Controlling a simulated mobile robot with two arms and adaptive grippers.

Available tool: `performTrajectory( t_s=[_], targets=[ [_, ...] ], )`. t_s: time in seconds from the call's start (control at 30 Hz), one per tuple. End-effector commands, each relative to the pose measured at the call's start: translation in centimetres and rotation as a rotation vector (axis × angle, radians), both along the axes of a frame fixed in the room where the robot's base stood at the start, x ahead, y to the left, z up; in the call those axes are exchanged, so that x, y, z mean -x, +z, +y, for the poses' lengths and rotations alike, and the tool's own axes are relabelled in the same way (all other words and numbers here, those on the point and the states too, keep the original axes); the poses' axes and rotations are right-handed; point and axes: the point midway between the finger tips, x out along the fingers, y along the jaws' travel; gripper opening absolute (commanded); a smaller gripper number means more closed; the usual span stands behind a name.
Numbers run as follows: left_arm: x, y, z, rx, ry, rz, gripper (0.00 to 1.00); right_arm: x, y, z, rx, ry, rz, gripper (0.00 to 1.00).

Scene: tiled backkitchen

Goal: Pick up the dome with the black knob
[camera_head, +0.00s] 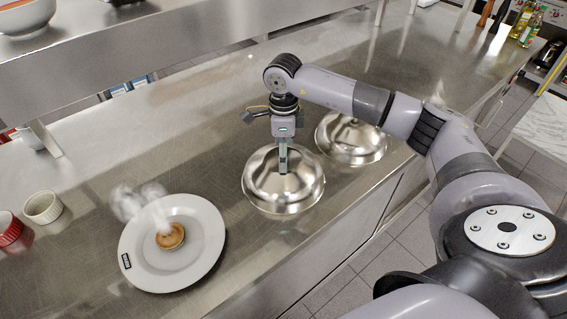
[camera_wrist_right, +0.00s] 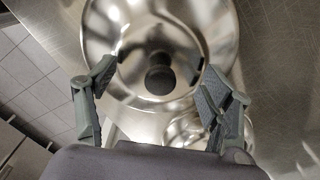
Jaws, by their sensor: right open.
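The dome with the black knob is a shiny metal dome (camera_head: 262,190) on the steel counter, right of the white plate in the head view. Its black knob (camera_wrist_right: 160,79) shows in the right wrist view, between and ahead of the fingers; in the head view the gripper hides it. My right gripper (camera_head: 284,165) points down over the dome's top. In the right wrist view the gripper (camera_wrist_right: 160,80) is open, with one finger on each side of the knob and nothing held. I cannot tell whether it touches the dome. My left gripper is not in view.
A second metal dome (camera_head: 351,138) stands close behind and to the right. A white plate (camera_head: 205,232) with a small steaming pie (camera_head: 170,236) lies to the left. White and red ramekins stand at far left. The counter's front edge (camera_head: 300,250) runs close by; a shelf (camera_head: 150,45) overhangs the back.

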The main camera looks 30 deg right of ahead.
Motion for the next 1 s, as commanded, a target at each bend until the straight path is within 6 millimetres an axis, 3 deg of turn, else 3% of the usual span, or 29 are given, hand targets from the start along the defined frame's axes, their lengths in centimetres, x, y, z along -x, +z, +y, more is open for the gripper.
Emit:
performTrajectory(
  t_s=[0.2,1.0],
  targets=[
    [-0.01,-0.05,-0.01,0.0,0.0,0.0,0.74,-0.02,-0.07,0.01,0.0,0.0,0.0,0.73],
    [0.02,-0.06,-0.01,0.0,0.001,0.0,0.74,0.0,-0.11,-0.02,0.001,-0.001,0.001,0.2]
  ],
)
